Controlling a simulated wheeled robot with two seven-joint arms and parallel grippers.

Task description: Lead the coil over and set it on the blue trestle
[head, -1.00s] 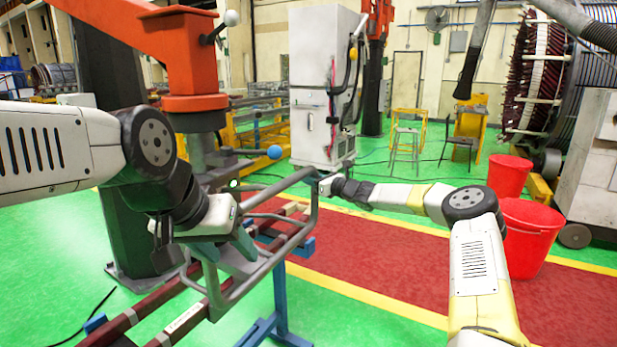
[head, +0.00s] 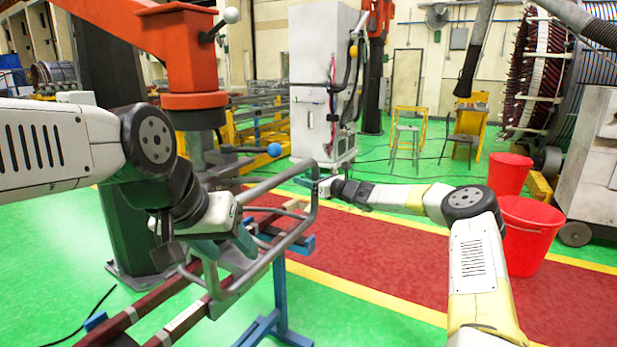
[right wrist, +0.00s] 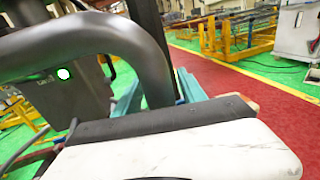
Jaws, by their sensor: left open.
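The coil (head: 188,318) shows as dark red bars with pale bands, running from the lower left towards the middle. It lies across the blue trestle (head: 281,297), whose blue end pieces show beside the bars. A grey tubular handling frame (head: 262,273) is above the coil and hides part of it. My left gripper (head: 224,246) is open at the frame's left side, its teal fingers spread. My right gripper (head: 307,178) is at the frame's far right corner, fingers apart around the tube. In the right wrist view the grey tube (right wrist: 155,75) passes between the teal fingers.
An orange manipulator arm (head: 190,60) on a dark column stands at the left, with a blue-knobbed lever (head: 274,150). Two red buckets (head: 530,235) stand at the right. A white cabinet (head: 322,80) is behind. The red floor lane (head: 400,260) is clear.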

